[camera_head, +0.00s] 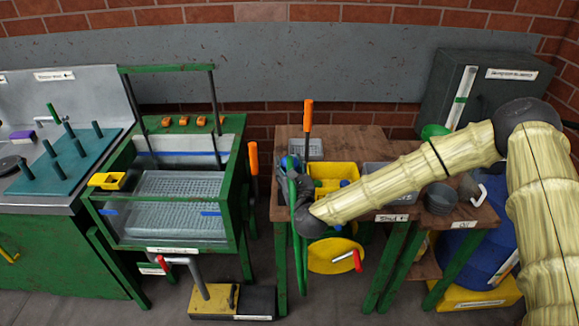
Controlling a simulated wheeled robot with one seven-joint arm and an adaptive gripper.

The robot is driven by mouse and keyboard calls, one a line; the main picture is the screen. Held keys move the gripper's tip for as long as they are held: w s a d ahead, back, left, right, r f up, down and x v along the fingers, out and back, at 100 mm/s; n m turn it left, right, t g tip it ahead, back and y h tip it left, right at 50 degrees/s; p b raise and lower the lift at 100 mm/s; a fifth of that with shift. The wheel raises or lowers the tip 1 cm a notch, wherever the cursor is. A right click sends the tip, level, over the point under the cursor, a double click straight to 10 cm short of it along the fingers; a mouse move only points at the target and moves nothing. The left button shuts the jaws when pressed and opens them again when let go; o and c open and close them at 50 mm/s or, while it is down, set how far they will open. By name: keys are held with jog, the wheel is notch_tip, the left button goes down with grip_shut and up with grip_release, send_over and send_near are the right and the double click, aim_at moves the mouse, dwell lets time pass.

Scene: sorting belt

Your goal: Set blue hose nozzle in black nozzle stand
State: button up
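My pale yellow arm reaches in from the right to the left end of the wooden table. My gripper (294,182) is a dark shape there, small and partly hidden by my wrist; I cannot tell whether its fingers are open or shut. A green hose-like strip (299,262) hangs down beside the wrist. A dark round cup (440,198) stands on the table's right part; I cannot tell whether it is the black nozzle stand.
The wooden table (350,146) holds a yellow bin (336,169) and a grey tray. An orange-handled lever (308,115) rises at its back. A green-framed washing unit (180,247) stands left. A yellow disc (336,255) with a red handle is below the table.

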jog(key=shift+f+b, duration=0.35)
dwell(0.3)
jog(key=o, duration=1.2)
jog(key=v, duration=1.2)
